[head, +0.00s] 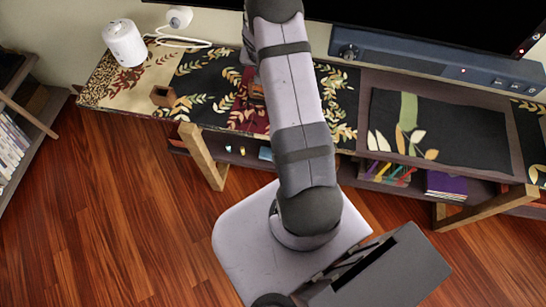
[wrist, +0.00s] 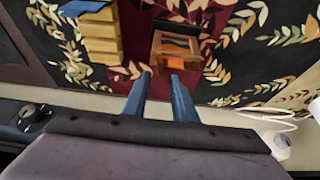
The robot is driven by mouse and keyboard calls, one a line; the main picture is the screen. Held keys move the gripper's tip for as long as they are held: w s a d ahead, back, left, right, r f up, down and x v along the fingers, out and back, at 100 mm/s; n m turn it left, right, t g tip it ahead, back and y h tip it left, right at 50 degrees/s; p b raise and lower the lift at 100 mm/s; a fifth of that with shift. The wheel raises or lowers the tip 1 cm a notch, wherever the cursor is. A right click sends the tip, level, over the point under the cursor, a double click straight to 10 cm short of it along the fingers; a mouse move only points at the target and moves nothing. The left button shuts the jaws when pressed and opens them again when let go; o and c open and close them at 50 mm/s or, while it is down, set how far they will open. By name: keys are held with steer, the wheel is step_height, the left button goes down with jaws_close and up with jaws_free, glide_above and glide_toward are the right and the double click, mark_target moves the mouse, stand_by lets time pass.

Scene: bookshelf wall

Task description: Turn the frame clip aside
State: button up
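A small wooden frame (wrist: 157,47) with a dark bar along its far side lies on the dark red part of the patterned shelf top, in the wrist view. An orange-brown piece shows inside it. I cannot tell for sure which part is the clip. My gripper (wrist: 161,74) has two blue fingers with a gap between them, and nothing shows in the gap. The fingertips point at the frame's near edge; whether they touch it I cannot tell. In the head view my arm hides the gripper and most of the frame.
A stepped tan wooden object (wrist: 101,38) with blue on it stands left of the frame in the wrist view. The head view shows a brown box (head: 163,97), a white cylinder (head: 124,43), a white cable (head: 182,42) and a long blue-grey bar (head: 440,68) along the wall.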

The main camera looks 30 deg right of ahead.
steer(key=b+v, duration=0.2)
steer(key=v, duration=0.4)
steer(key=s+a+f+n+g+y+b, duration=0.1)
steer(key=s+a+f+n+g+b, duration=0.1)
steer(key=s, duration=0.6)
steer(key=s+a+f+n+g+y+b, duration=0.1)
steer(key=s+a+f+n+g+b, duration=0.1)
steer(key=s+a+f, duration=0.2)
steer(key=s+a+f+n+g+y+b, duration=0.1)
steer(key=s+a+f+n+g+b, duration=0.1)
steer(key=s+a, duration=0.5)
steer(key=shift+s+f+n+y+b, duration=0.4)
steer(key=shift+s+f, duration=0.3)
steer(key=shift+s, duration=2.2)
